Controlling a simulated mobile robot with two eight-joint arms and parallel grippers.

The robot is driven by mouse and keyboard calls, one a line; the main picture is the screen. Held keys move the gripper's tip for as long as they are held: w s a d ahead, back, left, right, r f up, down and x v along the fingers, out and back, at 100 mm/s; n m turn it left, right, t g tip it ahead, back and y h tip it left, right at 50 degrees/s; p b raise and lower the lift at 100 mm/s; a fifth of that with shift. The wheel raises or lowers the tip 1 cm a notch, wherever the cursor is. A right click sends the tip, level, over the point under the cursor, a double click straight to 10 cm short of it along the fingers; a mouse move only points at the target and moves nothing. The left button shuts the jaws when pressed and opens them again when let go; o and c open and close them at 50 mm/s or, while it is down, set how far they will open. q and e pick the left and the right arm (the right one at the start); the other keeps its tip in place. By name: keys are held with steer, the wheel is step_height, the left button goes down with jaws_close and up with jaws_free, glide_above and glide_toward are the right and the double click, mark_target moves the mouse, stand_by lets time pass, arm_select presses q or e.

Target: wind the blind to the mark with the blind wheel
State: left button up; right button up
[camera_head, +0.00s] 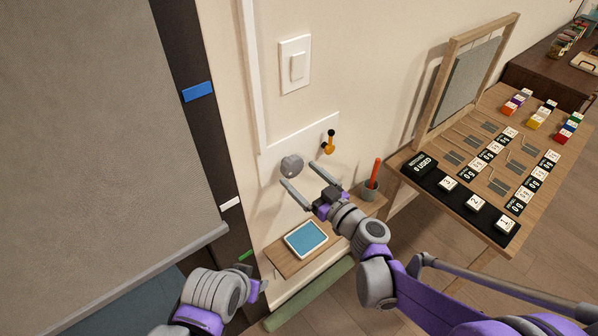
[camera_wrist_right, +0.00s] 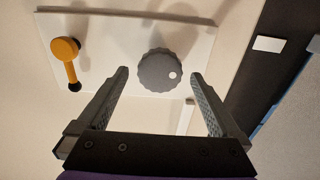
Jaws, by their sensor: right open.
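The grey blind (camera_head: 110,130) hangs at the left in the head view. Its lower bar ends beside a dark strip, between a white mark (camera_head: 230,203) and a green mark (camera_head: 246,256); a blue mark (camera_head: 198,91) is higher. The grey ridged blind wheel (camera_head: 292,166) sits on a white wall plate and shows in the right wrist view (camera_wrist_right: 157,72) with a white dot. My right gripper (camera_head: 299,174) is open, its fingers apart on either side of the wheel, no contact visible. My left gripper (camera_head: 257,291) is low, near the strip; its jaws are unclear.
An orange lever (camera_head: 328,147) with a black knob is on the same plate, near the wheel. A light switch (camera_head: 297,66) is above. A wooden table (camera_head: 480,232) stands at right.

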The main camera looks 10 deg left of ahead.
steer(key=shift+x, duration=0.9)
steer(key=shift+c, duration=0.3)
steer(key=c, duration=1.2)
steer(key=shift+m, duration=0.3)
